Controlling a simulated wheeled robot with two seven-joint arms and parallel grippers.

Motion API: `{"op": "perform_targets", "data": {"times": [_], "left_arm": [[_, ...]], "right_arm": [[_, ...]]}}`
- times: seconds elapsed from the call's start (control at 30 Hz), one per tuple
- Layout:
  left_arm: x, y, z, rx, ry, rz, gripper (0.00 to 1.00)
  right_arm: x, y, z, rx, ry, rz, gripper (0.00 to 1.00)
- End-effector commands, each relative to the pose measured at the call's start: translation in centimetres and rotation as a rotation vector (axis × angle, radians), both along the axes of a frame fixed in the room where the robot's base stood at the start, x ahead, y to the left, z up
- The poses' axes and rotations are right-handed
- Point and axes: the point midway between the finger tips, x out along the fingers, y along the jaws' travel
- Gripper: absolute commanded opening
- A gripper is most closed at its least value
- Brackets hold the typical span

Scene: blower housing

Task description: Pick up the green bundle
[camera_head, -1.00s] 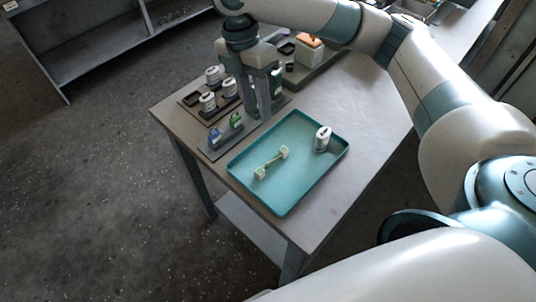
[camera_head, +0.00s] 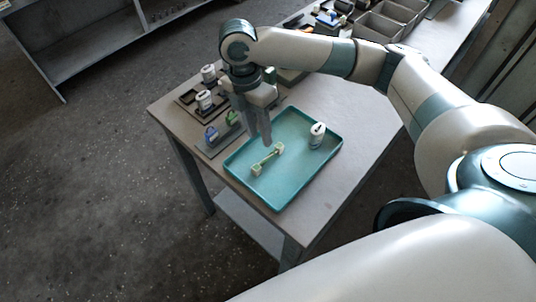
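A pale green bundle (camera_head: 267,160), thin in the middle with a blocky piece at each end, lies in the teal tray (camera_head: 287,196) on the table. My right gripper (camera_head: 259,139) points down over the tray's upper left edge, close to the bundle's upper end in the picture. Its two fingers stand a little apart with nothing seen between them; contact with the bundle does not show. A small green piece (camera_head: 232,117) sits in a grey holder left of the gripper, beside a blue piece (camera_head: 211,134). My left gripper is out of view.
A white cylinder (camera_head: 317,135) stands in the tray's right part. Grey bins (camera_head: 381,22) are at the back. The table right of the tray is clear.

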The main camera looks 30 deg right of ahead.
Motion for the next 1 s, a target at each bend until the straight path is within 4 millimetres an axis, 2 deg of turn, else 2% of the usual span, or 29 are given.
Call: {"op": "perform_targets", "data": {"times": [0.1,0.23,0.77,1.0], "left_arm": [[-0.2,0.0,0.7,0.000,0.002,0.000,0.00],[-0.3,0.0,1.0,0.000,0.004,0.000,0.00],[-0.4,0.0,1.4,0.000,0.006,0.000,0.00],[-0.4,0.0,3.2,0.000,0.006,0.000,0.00]], "right_arm": [[-0.5,-0.1,-1.6,-0.001,0.004,-0.001,0.32],[-0.6,-0.2,-2.9,0.001,0.001,0.001,0.32],[-0.8,-0.3,-3.7,0.000,0.001,-0.001,0.32],[-1.7,-0.9,-6.2,-0.001,0.004,-0.001,0.32]]}}
